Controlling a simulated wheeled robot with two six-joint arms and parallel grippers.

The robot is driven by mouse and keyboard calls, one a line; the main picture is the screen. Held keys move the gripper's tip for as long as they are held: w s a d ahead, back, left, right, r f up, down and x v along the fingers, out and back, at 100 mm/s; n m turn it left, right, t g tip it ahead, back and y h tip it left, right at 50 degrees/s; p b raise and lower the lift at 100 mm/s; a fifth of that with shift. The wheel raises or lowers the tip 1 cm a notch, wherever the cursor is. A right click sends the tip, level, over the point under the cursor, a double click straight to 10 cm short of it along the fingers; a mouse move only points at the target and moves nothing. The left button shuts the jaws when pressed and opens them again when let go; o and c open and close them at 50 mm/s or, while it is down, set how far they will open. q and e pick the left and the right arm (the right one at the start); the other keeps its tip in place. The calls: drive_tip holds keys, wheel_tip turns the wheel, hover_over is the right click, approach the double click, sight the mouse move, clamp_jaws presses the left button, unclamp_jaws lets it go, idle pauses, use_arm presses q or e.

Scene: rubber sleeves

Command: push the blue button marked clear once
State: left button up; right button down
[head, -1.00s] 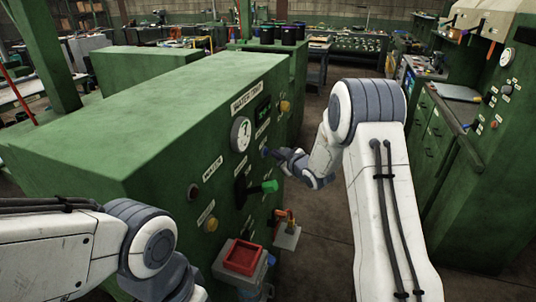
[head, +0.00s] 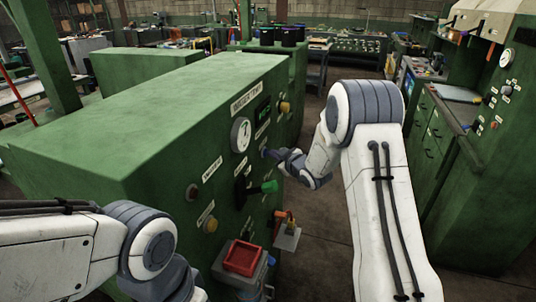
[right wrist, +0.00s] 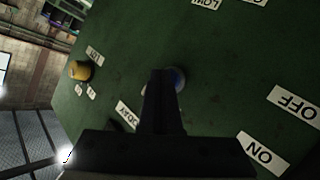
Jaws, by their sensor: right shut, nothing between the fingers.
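The blue button (right wrist: 179,78) is on the green machine's front panel. In the right wrist view it shows just beside the fingertips, partly hidden behind them. In the head view only a small bluish spot shows at the tip of my right gripper (head: 271,153), so I cannot tell button from finger there. The right gripper is shut and empty, its fingers (right wrist: 160,78) pointing at the panel at the button. I cannot tell whether they touch it. My left arm shows at the lower left, but its gripper is out of view.
A red tray (head: 243,258) stands below. Floor to the right is free.

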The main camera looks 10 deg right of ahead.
drive_tip(key=shift+s+d, duration=0.4)
drive_tip(key=shift+d, duration=0.2)
drive_tip(key=shift+s+d, duration=0.7)
drive_tip(key=shift+d, duration=0.35)
drive_tip(key=shift+s+d, duration=0.7)
drive_tip(key=shift+d, duration=0.35)
